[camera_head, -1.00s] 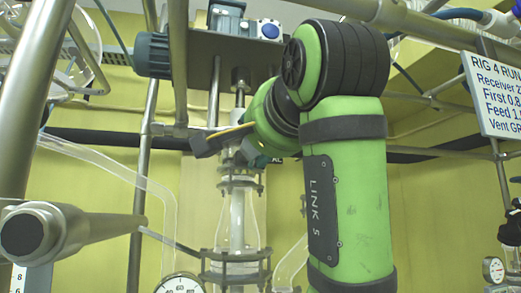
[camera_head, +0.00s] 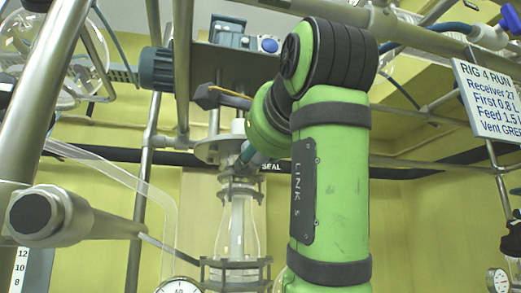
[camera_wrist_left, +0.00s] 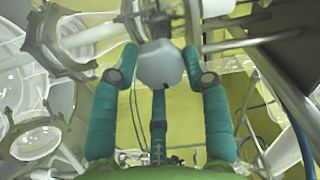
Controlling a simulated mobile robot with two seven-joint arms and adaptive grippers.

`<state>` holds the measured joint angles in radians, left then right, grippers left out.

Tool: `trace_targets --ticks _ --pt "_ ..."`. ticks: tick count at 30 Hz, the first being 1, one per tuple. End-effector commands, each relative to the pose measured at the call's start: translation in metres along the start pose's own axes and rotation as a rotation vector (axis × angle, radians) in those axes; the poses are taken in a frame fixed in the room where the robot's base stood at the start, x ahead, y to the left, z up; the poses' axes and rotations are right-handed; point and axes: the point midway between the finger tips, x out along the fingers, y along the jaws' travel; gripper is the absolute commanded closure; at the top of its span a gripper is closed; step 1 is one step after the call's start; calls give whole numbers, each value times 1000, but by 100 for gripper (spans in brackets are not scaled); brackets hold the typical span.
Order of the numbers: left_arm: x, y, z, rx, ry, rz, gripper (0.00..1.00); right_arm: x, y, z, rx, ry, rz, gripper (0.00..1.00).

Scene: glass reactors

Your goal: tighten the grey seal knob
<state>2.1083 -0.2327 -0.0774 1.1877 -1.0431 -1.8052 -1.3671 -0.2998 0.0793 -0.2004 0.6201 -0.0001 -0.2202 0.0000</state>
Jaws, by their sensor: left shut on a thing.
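The grey seal knob (camera_wrist_left: 160,63) is a pale, faceted knob in the left wrist view. My left gripper (camera_wrist_left: 163,74) has its teal fingers closed around it, one on each side and a third below. In the head view my left gripper (camera_head: 246,156) reaches in from my green arm to the neck above the glass reactor (camera_head: 237,225), beside a label reading SEAL (camera_head: 271,167). The knob itself is hidden or too small to make out there. My right gripper is not seen.
A stirrer motor (camera_head: 158,68) and a steel plate (camera_head: 235,62) sit above the gripper. Metal posts and a thick horizontal pipe (camera_head: 90,222) stand on the left. A gauge (camera_head: 180,286) is below. A sign (camera_head: 490,98) hangs at the right.

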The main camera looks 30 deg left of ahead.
Motion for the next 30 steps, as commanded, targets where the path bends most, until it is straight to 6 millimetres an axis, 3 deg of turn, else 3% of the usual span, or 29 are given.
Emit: trace_targets --ticks 14,15,16,26,30 --pt "1 1 1 11 -4 6 86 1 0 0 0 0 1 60" --pt "1 1 1 11 -4 5 38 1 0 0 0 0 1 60" --pt "1 1 1 10 -4 5 30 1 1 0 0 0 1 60" --pt "0 0 0 10 -1 1 30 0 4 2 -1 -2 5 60" --pt "-12 0 0 10 1 0 30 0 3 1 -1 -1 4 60"
